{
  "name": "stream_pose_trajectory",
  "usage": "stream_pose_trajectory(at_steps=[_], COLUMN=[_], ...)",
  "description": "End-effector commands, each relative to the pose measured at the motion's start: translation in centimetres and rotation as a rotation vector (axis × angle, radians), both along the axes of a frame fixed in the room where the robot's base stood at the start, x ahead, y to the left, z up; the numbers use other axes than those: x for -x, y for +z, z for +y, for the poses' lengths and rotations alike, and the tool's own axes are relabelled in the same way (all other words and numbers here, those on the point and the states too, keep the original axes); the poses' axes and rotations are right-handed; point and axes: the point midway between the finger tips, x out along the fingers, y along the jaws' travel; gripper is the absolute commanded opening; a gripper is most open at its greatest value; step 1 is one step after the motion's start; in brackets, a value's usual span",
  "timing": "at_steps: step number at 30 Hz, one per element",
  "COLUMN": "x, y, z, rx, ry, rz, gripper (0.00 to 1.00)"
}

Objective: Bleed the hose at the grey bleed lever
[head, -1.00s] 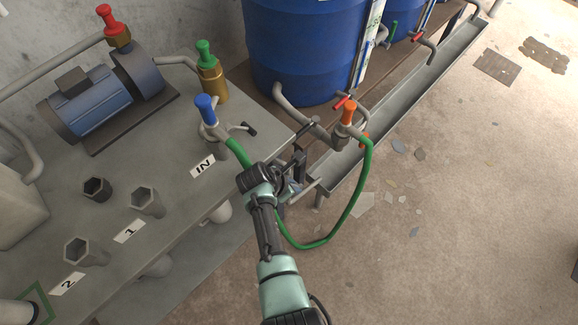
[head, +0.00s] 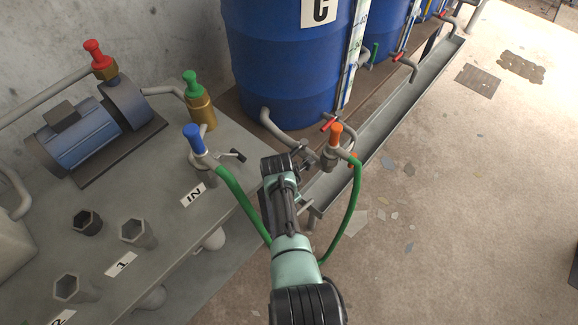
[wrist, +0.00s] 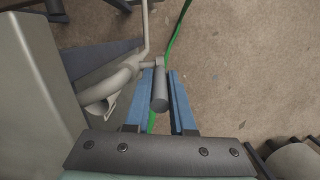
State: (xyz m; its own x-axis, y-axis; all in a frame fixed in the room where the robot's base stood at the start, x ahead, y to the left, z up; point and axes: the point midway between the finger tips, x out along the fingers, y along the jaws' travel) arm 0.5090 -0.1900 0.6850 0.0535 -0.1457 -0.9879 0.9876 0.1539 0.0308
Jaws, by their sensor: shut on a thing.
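In the wrist view my gripper (wrist: 163,76) has its two blue fingers closed around a grey cylindrical handle, the bleed lever (wrist: 160,92), which joins a pale pipe fitting (wrist: 120,88). In the head view my gripper (head: 304,170) is at the drum outlet, just left of the orange-topped coupling (head: 335,135); its fingertips are mostly hidden by my wrist. The green hose (head: 355,195) runs from this coupling down behind my arm and up to the blue-topped coupling (head: 193,138) at the IN label (head: 193,195).
A blue drum (head: 285,75) stands behind the outlet. A metal gutter (head: 390,115) runs along its front. A bench (head: 165,190) at the left carries a pump (head: 80,135), a green-topped fitting (head: 194,85) and open sockets (head: 136,233).

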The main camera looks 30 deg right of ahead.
Motion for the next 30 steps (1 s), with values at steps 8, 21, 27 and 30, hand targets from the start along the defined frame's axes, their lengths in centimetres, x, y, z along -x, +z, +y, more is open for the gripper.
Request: stream_pose_trajectory(at_steps=[8, 21, 27, 30], x=[0.0, 0.1, 0.2, 0.3], y=[-0.1, 0.9, 4.2, 6.1], z=[0.0, 0.1, 0.5, 0.9], rx=[0.0, 0.002, 0.004, 0.003], ry=[-0.001, 0.0, 0.0, 0.0], rz=[0.0, 0.0, -0.003, -0.001], gripper=[0.49, 0.52, 0.52, 0.52])
